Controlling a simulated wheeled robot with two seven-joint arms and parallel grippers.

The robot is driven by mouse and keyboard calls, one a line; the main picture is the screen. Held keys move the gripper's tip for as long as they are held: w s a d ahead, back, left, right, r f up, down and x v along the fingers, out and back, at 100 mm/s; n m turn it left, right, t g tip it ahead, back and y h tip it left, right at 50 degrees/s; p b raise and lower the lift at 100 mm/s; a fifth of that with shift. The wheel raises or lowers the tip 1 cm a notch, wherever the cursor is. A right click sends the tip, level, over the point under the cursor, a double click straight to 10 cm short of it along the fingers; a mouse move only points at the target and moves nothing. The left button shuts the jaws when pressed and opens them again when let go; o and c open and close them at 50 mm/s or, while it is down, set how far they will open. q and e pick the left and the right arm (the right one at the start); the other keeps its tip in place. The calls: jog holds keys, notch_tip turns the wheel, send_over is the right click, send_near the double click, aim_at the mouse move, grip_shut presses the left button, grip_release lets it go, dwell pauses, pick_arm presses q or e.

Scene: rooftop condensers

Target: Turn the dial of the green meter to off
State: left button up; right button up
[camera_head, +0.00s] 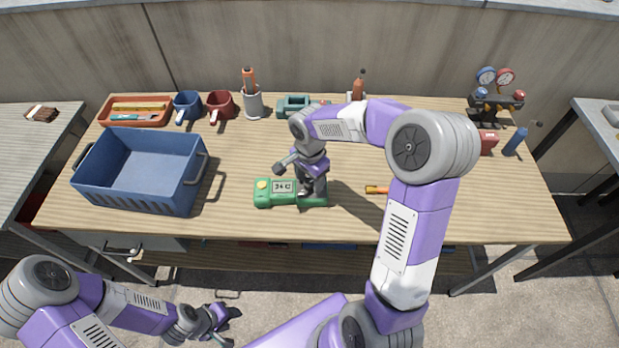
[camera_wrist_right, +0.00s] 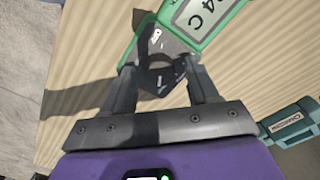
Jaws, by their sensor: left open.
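The green meter (camera_head: 264,199) lies on the wooden workbench near its front middle. Its display reads "24 C" and a yellow button sits at its left end. In the right wrist view the meter (camera_wrist_right: 232,12) shows at the top with its display. My right gripper (camera_head: 311,192) points down over the meter's right part and hides the dial in the head view. In the right wrist view its fingers (camera_wrist_right: 163,62) come together over dark parts at the meter's end; I cannot tell whether they grip the dial. My left gripper (camera_head: 226,320) is open and empty, in front of the bench.
A blue crate (camera_head: 132,193) stands left on the workbench (camera_head: 450,215). A gauge set (camera_head: 496,100) stands at back right. The front right bench is mostly clear.

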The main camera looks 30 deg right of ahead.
jog(key=c, duration=0.9)
jog(key=shift+c, duration=0.2)
